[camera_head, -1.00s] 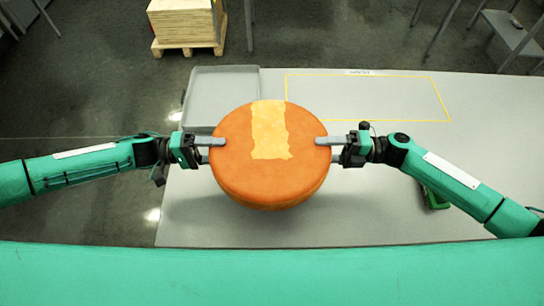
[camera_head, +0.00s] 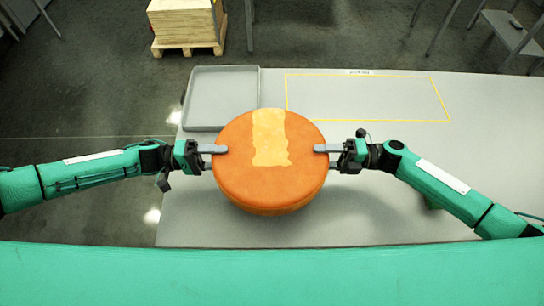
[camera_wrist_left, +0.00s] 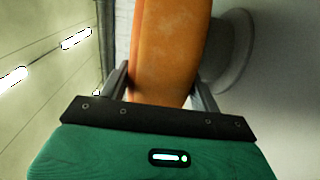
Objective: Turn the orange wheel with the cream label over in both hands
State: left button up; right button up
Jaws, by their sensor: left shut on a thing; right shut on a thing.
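The orange wheel (camera_head: 232,180) has a cream label (camera_head: 269,140) running from its far edge to past the middle of its upper face. It is held over the table between both grippers, label side up. My left gripper (camera_head: 217,149) is shut on its left rim, one finger on the upper face. My right gripper (camera_head: 324,149) is shut on its right rim in the same way. In the left wrist view the wheel's rim (camera_wrist_left: 170,50) stands between the two fingers (camera_wrist_left: 157,88). The wheel's underside is hidden in the head view.
A grey tray (camera_head: 220,72) lies at the table's back left. A yellow-outlined area (camera_head: 368,98) is marked at the back right of the grey table (camera_head: 400,225). A pallet with wooden boxes (camera_head: 185,22) stands on the floor behind. The table's right side is largely clear.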

pick_arm(q)
jog(key=shift+d+f, duration=0.1)
jog(key=shift+f, duration=0.25)
pick_arm(e)
jog(key=shift+w+a+f, duration=0.1)
jog(key=shift+a, duration=0.1)
dwell(0.7)
pick_arm(q)
jog(key=o, duration=1.3)
pick_arm(e)
jog(key=o, duration=1.3)
pick_arm(q)
jog(key=o, duration=0.4)
jog(key=shift+s, duration=0.1)
pick_arm(e)
jog(key=o, duration=0.4)
jog(key=shift+d, duration=0.1)
pick_arm(q)
jog(key=shift+o, duration=0.5)
jog(key=shift+s, duration=0.15)
pick_arm(e)
jog(key=shift+o, duration=0.5)
jog(key=shift+s+f, duration=0.1)
jog(key=shift+s, duration=0.15)
pick_arm(q)
jog(key=shift+f, duration=0.1)
jog(key=shift+f, duration=0.1)
pick_arm(e)
jog(key=shift+w+f, duration=0.1)
jog(key=shift+w, duration=0.05)
